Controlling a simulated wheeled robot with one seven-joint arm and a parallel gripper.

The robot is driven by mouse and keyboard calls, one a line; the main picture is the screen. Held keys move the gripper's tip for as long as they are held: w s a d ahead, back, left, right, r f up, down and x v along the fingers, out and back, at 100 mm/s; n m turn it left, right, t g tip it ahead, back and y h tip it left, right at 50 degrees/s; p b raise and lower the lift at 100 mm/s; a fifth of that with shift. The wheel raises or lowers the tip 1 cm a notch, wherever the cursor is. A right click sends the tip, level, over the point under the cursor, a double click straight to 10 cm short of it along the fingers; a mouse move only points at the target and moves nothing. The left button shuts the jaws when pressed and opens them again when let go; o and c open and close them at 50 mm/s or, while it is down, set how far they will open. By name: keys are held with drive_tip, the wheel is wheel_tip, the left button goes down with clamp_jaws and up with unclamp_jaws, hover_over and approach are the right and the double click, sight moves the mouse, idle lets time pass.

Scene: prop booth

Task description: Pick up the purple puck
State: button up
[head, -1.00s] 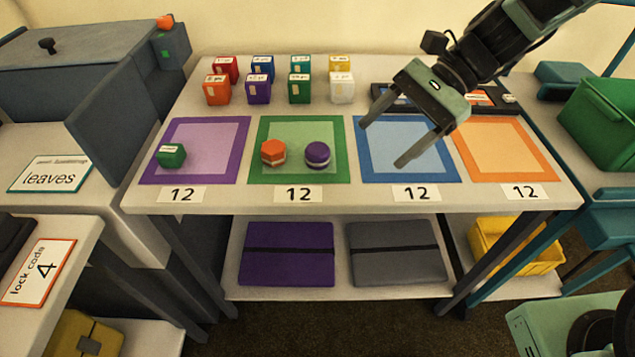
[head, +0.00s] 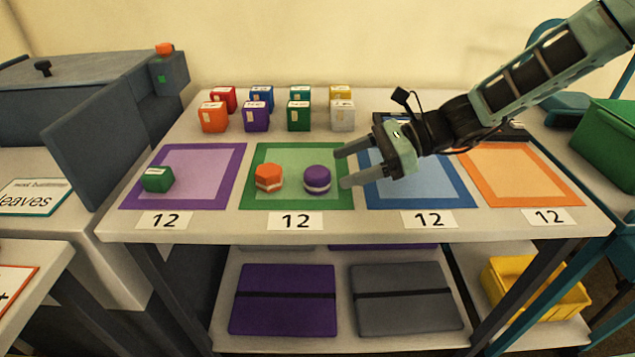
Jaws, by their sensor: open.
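The purple puck (head: 317,180), round with a pale band around its side, stands on the green-bordered mat (head: 262,203), right of the orange hexagonal puck (head: 268,178). My gripper (head: 342,168) is open and empty. It reaches in from the right with its fingers pointing left at the purple puck. The fingertips are close to the puck's right side, over the right edge of the green mat. I cannot tell whether they touch it.
A green block (head: 158,179) sits on the purple-bordered mat (head: 222,150). Several coloured blocks (head: 257,116) stand in two rows behind the mats. The blue mat (head: 440,198) lies under my gripper. The orange mat (head: 525,175) is clear.

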sight(318, 177)
drive_tip(key=x, duration=0.2)
drive_tip(key=b+x, duration=0.1)
drive_tip(key=x, duration=0.3)
drive_tip(key=shift+s+a+f, duration=0.1)
drive_tip(key=shift+s+a, duration=0.15)
drive_tip(key=c, duration=1.1)
